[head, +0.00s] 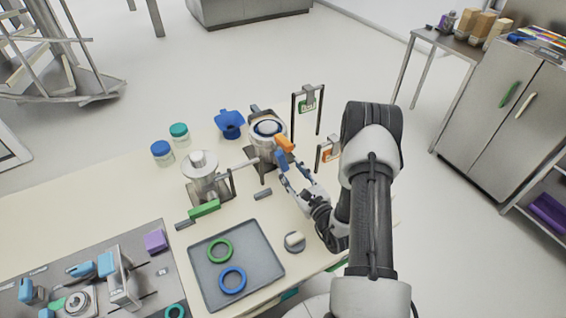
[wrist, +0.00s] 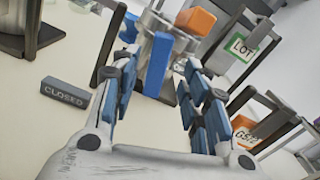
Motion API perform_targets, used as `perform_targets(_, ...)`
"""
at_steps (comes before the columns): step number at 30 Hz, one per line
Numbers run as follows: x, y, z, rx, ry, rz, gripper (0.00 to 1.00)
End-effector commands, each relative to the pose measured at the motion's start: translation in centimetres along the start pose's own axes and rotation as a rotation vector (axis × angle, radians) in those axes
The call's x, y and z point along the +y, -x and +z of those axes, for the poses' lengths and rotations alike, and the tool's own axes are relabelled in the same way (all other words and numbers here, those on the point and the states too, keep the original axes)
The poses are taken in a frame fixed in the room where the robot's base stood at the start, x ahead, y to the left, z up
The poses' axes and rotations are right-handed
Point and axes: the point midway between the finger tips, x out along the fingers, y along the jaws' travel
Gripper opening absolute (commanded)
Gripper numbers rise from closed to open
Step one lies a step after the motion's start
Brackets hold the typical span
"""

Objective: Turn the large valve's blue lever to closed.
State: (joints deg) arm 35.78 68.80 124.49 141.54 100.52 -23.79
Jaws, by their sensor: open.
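The large valve is a round steel body (head: 267,136) near the far edge of the bench in the head view. Its blue lever (head: 281,158) shows just below an orange block (head: 285,145). In the wrist view the blue lever (wrist: 158,66) stands upright between my fingers, with the orange block (wrist: 196,20) at its upper right. My gripper (head: 291,173) is open around the lever, and I cannot tell whether either finger touches it. The gripper in the wrist view (wrist: 158,48) shows blue pads on both sides. A grey block marked CLOSED (wrist: 63,92) lies left of the fingers.
A steel vessel (head: 201,172) with a green handle (head: 204,209) stands to the left. A grey tray (head: 211,284) with green and blue rings lies in front. Framed tags, green (wrist: 245,43) and orange (wrist: 246,130), stand right of my gripper. A blue object (head: 230,124) stands behind.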

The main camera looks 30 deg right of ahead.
Motion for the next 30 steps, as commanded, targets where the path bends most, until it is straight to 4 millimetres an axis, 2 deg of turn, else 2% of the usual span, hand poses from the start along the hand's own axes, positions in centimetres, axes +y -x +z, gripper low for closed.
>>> perform_targets(1, 0.2, -1.2, 0.0, -0.004, 0.002, 0.004, 0.42)
perform_targets(6, 0.1, -4.0, 0.0, -0.003, 0.001, 0.003, 0.42)
perform_targets(12, 0.1, -5.8, 0.0, -0.001, 0.0, 0.002, 0.42)
perform_targets(22, 0.0, -6.0, 0.0, 0.001, -0.001, 0.001, 0.42)
perform_targets(30, 0.0, -6.0, 0.0, 0.001, -0.001, 0.001, 0.24)
